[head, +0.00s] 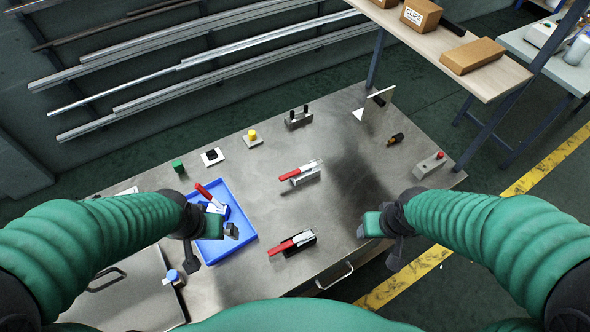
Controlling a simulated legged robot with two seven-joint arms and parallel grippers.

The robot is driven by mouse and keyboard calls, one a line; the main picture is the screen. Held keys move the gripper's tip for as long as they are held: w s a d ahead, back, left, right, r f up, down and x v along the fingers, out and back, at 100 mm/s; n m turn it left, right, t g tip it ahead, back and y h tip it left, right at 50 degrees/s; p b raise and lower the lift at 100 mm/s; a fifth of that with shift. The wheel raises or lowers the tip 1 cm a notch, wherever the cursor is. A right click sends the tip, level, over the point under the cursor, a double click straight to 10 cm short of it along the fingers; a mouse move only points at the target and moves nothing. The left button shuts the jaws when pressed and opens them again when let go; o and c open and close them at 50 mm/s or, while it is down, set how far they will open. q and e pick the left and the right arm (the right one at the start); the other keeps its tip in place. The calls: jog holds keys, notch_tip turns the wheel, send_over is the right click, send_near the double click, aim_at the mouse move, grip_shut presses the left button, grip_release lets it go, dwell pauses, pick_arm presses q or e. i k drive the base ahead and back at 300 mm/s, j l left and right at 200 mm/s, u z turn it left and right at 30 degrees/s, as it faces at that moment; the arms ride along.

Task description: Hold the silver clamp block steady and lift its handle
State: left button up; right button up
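Two clamps with red handles stand on the metal table: one near the middle (304,176) on a silver-looking block, and one nearer me (298,246) on a darker grey block. Both handles lie low, pointing left. I cannot tell for sure which is the silver clamp block. My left gripper (210,247) is open over the tray's left front part, apart from the clamps. My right gripper (377,247) is open and empty by the table's right front edge, right of the near clamp.
The blue tray (238,240) is on the left. Along the back are a green button (178,166), a black-and-white switch (212,156), a yellow knob (252,135) and a block with black pegs (298,117). A red-button block (431,164) is far right. Table around both clamps is clear.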

aim_at(283, 178)
jog(key=l+u, duration=0.5)
jog(key=l, duration=0.45)
jog(key=k+l+u, duration=0.1)
jog(key=l+u, duration=0.4)
jog(key=l, duration=0.4)
